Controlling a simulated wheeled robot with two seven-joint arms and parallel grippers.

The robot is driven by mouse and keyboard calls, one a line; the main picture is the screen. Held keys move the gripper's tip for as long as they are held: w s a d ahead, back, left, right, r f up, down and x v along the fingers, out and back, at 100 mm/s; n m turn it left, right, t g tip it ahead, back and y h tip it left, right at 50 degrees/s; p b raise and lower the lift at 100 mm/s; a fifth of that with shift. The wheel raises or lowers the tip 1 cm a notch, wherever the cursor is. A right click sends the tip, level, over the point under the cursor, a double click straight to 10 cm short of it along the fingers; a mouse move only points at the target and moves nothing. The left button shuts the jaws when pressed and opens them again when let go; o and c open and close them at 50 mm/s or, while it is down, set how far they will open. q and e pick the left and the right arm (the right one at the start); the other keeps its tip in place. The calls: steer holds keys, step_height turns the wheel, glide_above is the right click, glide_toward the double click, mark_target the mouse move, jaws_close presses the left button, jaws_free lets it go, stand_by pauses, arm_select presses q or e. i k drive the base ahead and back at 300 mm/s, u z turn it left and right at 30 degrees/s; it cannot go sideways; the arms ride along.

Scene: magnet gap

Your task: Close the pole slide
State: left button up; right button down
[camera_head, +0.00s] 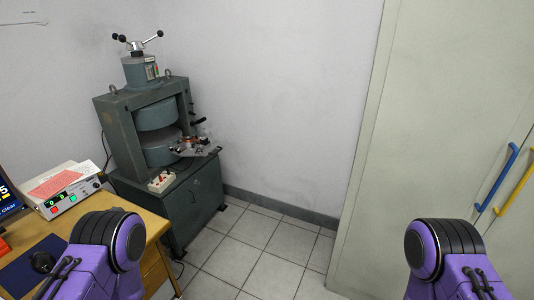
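A grey-green electromagnet (118,125) stands against the wall at the left, on a grey-green cabinet (195,205). Its two round poles, an upper one (155,115) and a lower one (158,153), face each other across a narrow gap. A small metal stage (203,148) with parts on it sticks out to the right of the gap. Dark handles (198,121) project from the frame's right side. I cannot tell which part is the pole slide or how far it is open. Only purple and black parts of my arms show at the bottom; neither gripper is in view.
A wooden desk (150,222) at the left front holds a white instrument (62,195) and a dark mat. A small white socket box (161,181) sits on the cabinet top. Tall pale doors with blue (497,178) and yellow (516,188) handles stand right. The tiled floor between is clear.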

mark_target(205, 151)
steer(key=z, duration=0.3)
steer(key=i, duration=1.4)
steer(key=u, duration=1.3)
steer(key=i, duration=0.55)
steer(key=u, duration=0.55)
